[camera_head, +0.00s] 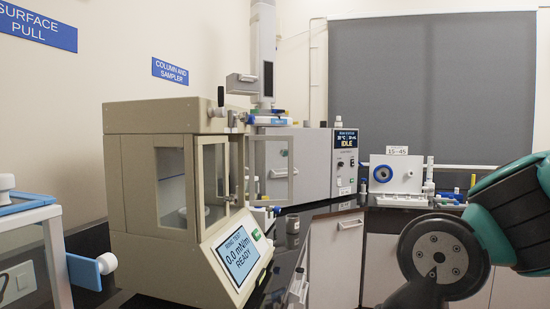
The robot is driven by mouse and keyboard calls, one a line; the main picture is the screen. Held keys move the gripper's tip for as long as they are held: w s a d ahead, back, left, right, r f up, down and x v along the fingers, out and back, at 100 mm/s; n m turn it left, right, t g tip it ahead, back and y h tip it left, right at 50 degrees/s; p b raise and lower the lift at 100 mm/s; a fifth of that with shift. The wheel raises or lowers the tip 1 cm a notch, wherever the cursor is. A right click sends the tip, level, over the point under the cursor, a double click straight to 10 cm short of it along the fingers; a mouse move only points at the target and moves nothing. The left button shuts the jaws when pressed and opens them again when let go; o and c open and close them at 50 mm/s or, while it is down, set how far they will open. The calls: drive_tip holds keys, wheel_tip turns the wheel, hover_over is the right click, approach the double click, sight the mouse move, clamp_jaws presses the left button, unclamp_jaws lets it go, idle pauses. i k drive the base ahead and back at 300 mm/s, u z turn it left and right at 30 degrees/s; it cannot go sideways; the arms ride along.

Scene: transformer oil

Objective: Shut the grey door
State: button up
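A beige instrument (150,240) with glass windows stands at left centre. A glazed door in a greyish-beige frame (291,198) stands out from its right side, swung open. Behind it is a grey cabinet (312,150) with a display reading IDLE; a handle (278,151) shows near its front, partly covered by the framed door. I cannot tell for sure which of these is the grey door, or whether the cabinet's front is open. My arm is at the lower right, apart from both. My gripper is out of view.
A tilted screen (239,256) reading 0.0 mN/m READY fronts the beige instrument. A blue-topped frame (22,203) is at the left edge. White cupboards (335,258) are below the counter.

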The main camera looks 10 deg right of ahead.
sight(284, 153)
drive_tip(key=u, duration=0.15)
drive_tip(key=k, duration=0.3)
drive_tip(key=z, duration=1.25)
drive_tip(key=i, duration=1.85)
drive_tip(key=u, duration=0.85)
drive_tip(key=i, duration=0.75)
drive_tip(key=u, duration=0.55)
